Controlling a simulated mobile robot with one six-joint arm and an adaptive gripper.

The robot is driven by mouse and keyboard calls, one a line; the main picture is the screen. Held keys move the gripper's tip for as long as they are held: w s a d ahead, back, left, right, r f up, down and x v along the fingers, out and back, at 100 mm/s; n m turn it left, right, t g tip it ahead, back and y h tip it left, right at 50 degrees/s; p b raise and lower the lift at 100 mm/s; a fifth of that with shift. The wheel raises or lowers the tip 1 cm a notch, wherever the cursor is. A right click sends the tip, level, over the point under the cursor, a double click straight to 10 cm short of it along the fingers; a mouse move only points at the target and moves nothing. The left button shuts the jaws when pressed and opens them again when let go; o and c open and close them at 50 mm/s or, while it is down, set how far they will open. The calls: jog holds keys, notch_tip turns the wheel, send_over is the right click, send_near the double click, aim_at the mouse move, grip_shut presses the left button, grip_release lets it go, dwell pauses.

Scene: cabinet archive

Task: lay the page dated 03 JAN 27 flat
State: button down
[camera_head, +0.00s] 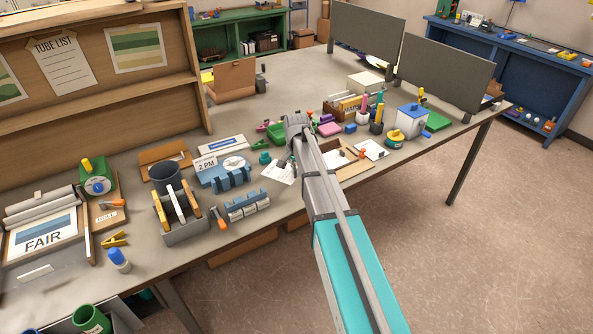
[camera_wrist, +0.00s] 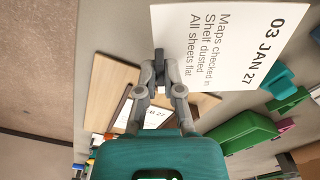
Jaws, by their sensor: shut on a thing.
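The page dated 03 JAN 27 (camera_wrist: 225,45) is white with dark print and fills the upper middle of the wrist view, its text turned sideways. My gripper (camera_wrist: 159,62) is shut on the page near its edge. In the head view a white page (camera_head: 279,171) shows just left of my arm, tilted, near the front of the table; my fingertips are hidden there. In the wrist view a wooden board (camera_wrist: 108,92) lies beyond my fingers, with another sheet ending in "27" (camera_wrist: 152,118) partly hidden by my gripper.
Left of the page on the table (camera_head: 130,245) are blue holders (camera_head: 233,180) and a grey rack (camera_head: 180,222). To the right of my arm lie small papers (camera_head: 371,150), a blue-and-white box (camera_head: 411,121) and pens. A bare strip of table runs along the front edge.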

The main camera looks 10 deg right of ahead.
jog(key=shift+f+b, duration=1.8)
jog(key=shift+f, duration=0.3)
jog(key=shift+f+b, duration=0.45)
jog(key=c, duration=0.7)
grip_release()
jog(key=shift+c, duration=0.4)
jog(key=shift+r, duration=0.2)
jog(key=shift+r+p, duration=3.35)
jog(key=shift+p, duration=0.15)
jog(key=s+a+n, duration=0.2)
jog(key=s+n, duration=0.2)
jog(key=s, duration=0.8)
jog(key=s+a+n, duration=0.2)
jog(key=s+n, duration=0.2)
jog(key=s, duration=0.9)
